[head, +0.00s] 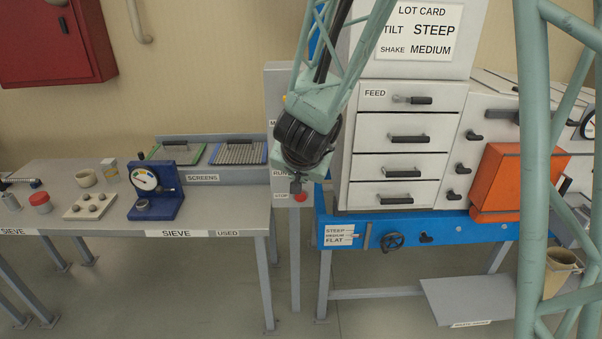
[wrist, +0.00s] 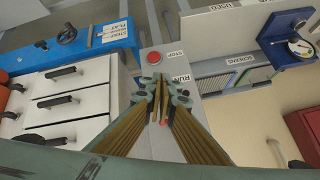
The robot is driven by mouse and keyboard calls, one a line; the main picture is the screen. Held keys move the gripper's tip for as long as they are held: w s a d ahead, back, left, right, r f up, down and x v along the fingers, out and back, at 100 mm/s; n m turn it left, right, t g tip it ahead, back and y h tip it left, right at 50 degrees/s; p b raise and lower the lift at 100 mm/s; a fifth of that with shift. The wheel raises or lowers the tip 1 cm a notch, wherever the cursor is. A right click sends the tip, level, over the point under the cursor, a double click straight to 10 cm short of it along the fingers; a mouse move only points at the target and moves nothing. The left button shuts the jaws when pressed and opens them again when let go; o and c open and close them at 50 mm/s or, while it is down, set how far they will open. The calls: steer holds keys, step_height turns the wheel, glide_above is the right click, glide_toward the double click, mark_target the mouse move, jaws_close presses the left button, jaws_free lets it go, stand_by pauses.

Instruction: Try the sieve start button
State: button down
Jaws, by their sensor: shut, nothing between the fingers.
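A grey control post (head: 282,82) stands between the sieve bench and the blue machine. Its red button (head: 300,197) is beside a STOP label, and it also shows clear of my fingers in the wrist view (wrist: 154,57). A RUN label (wrist: 181,79) is beside my fingertips. The start button itself is not visible; my gripper covers the post beside that label. My gripper (head: 296,186) is shut and empty, in front of the post just above the red button in the head view. In the wrist view my fingertips (wrist: 160,88) overlap the post; I cannot tell whether they touch it.
The sieve bench (head: 110,222) at left holds screens (head: 238,152) and a blue dial gauge (head: 155,190). At right, a white drawer cabinet (head: 405,160) stands on the blue frame (head: 440,228), with an orange box (head: 515,182) beside it. Floor shows between bench and frame.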

steer(key=w+f+m+h+p, duration=0.1)
steer(key=w+f+h+p, duration=0.1)
steer(key=f, duration=0.3)
steer(key=w+f+m+t+h+p, duration=0.1)
steer(key=w+f+h+p, duration=0.1)
steer(key=f+h+p, duration=0.1)
steer(key=shift+w+f+h+p, duration=0.25)
steer(key=shift+f+h+p, duration=0.25)
steer(key=shift+f, duration=0.9)
steer(key=shift+d, duration=0.1)
steer(key=shift+w, duration=0.1)
steer(key=w+p, duration=0.2)
steer(key=w, duration=0.6)
steer(key=shift+w+a, duration=0.2)
steer(key=shift+w, duration=0.05)
